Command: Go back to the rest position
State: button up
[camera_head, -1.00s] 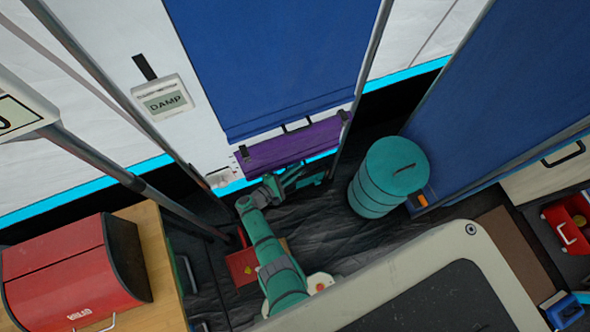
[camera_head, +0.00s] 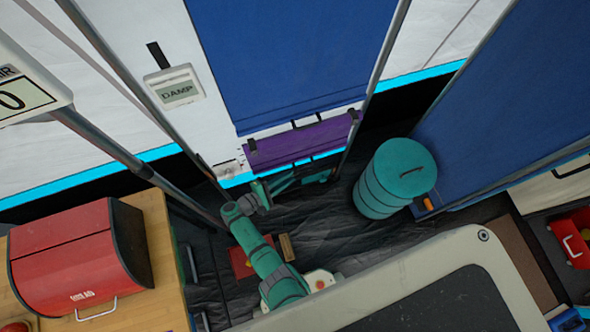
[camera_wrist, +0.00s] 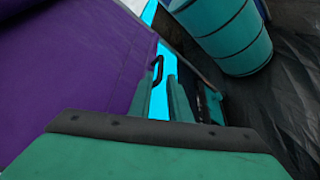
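My green arm reaches up from the lower middle of the head view. My gripper (camera_head: 283,184) is just below the purple panel (camera_head: 300,143), near the foot of the blue door. In the wrist view, its two fingers (camera_wrist: 163,100) stand apart with a bright cyan strip showing between them, and nothing is held. The purple panel (camera_wrist: 75,70) fills the left of the wrist view. A black handle (camera_wrist: 158,68) on its edge shows just beyond the fingertips; I cannot tell whether they touch.
A teal drum (camera_head: 385,185) stands right of my gripper, also in the wrist view (camera_wrist: 230,35). A red bread box (camera_head: 75,260) sits on a wooden counter (camera_head: 165,260) at left. A metal pole (camera_head: 130,160) slants between. A red object (camera_head: 240,262) lies by my arm.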

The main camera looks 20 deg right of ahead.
jog(key=shift+s+a+r, duration=0.15)
jog(key=shift+s+a, duration=0.1)
jog(key=shift+a, duration=0.4)
jog(key=s+a+f+m+y, duration=0.1)
jog(key=s+a+f+y, duration=0.2)
jog(key=s+f+y, duration=0.65)
jog(key=s+a+r+m+t+y, duration=0.1)
jog(key=s+a+r+t+y, duration=0.1)
jog(key=s+a+r, duration=0.3)
jog(key=s+a+r+m+t+y, duration=0.1)
jog(key=s+a+r+m, duration=0.15)
jog(key=s, duration=0.55)
jog(key=s+r+m+t+y, duration=0.2)
jog(key=r+m+t, duration=0.3)
jog(key=r, duration=3.1)
jog(key=s+t, duration=0.1)
jog(key=t, duration=0.1)
jog(key=shift+a+r+t, duration=0.2)
jog(key=shift+r+t, duration=0.1)
jog(key=shift+t, duration=0.1)
